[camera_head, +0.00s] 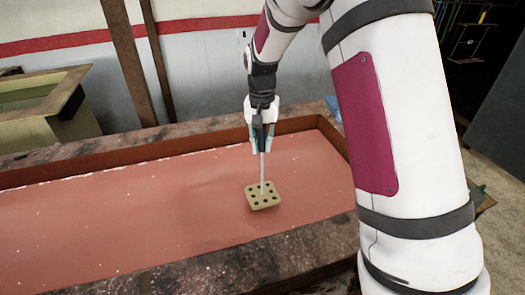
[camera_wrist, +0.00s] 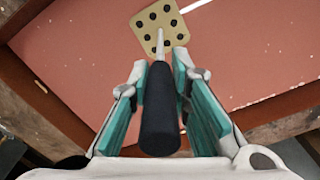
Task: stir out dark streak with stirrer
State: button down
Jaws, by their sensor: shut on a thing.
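My gripper (camera_head: 263,138) is shut on the stirrer's dark handle (camera_wrist: 160,115). The stirrer has a pale thin shaft (camera_head: 262,168) and a square tan plate with dark holes (camera_head: 262,196) at its lower end. The shaft points down, close to upright, and the plate is at the surface of the reddish-pink contents (camera_head: 130,215) of a long trough. I cannot tell how deep the plate sits. In the wrist view the plate (camera_wrist: 150,24) lies beyond the fingertips. No clear dark streak shows; only faint shading and small white specks are on the surface.
The trough has a brown inner wall (camera_head: 185,143) and a wide stone-like rim (camera_head: 255,262) around it. A pale green box (camera_head: 45,110) stands behind at the left. Wooden posts (camera_head: 128,60) lean by the back wall. The trough's left part is clear.

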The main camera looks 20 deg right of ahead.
jog(key=shift+r+p, duration=0.3)
jog(key=shift+r, duration=3.25)
dwell(1.0)
